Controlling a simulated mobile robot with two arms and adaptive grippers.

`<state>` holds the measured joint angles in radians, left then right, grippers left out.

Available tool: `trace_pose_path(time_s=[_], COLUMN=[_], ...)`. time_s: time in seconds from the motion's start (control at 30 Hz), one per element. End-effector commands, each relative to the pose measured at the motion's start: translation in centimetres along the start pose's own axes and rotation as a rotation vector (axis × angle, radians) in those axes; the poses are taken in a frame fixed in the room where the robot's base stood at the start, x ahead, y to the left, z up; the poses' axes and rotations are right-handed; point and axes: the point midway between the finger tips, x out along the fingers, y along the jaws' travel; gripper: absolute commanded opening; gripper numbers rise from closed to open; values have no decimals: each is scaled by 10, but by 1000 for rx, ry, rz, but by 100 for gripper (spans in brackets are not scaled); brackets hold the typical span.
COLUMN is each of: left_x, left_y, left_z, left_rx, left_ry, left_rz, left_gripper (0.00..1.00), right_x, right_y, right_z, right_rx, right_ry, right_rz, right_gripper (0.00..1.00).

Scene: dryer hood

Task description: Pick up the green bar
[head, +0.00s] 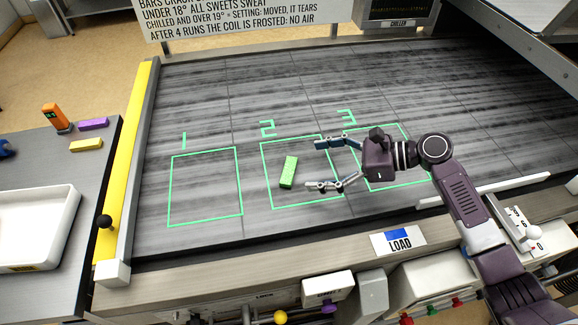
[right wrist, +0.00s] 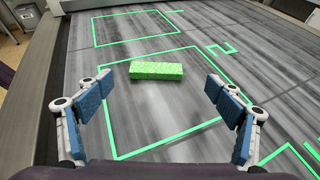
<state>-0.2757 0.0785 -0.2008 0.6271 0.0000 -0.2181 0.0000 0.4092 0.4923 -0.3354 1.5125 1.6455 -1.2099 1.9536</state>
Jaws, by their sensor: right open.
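The green bar (head: 289,172) lies on the dark streaked bed inside the green outlined square marked 2. It also shows in the right wrist view (right wrist: 157,70), lying ahead of and between the two fingers. My right gripper (head: 320,164) is open and empty, to the right of the bar with its fingers pointing at it. A gap lies between the fingertips and the bar. The right wrist view shows the same open fingers (right wrist: 159,88) with blue pads, one on each side. My left gripper is in neither view.
Squares 1 (head: 205,188) and 3 (head: 410,135) look empty, though my arm covers part of square 3. A yellow strip (head: 130,160) edges the bed at left. Beyond it stand a white tray (head: 35,230), a purple bar (head: 93,124), a yellow bar (head: 86,145) and an orange device (head: 55,117).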

Motion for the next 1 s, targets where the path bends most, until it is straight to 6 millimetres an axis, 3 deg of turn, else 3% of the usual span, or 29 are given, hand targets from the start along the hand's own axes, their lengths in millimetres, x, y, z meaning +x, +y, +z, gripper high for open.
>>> trace_pose_path(time_s=[0.37,0.53,0.77,1.0], left_x=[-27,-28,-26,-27], left_y=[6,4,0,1], left_z=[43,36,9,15], left_rx=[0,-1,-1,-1], left_ry=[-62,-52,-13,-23], left_rz=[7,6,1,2], left_gripper=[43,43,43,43], right_x=[50,67,69,68], right_y=[0,0,0,0], right_z=[2,0,-2,-2], right_rx=[-1,-3,-5,-5], right_ry=[0,1,3,2], right_rz=[3,2,1,1], right_gripper=[86,86,86,61])
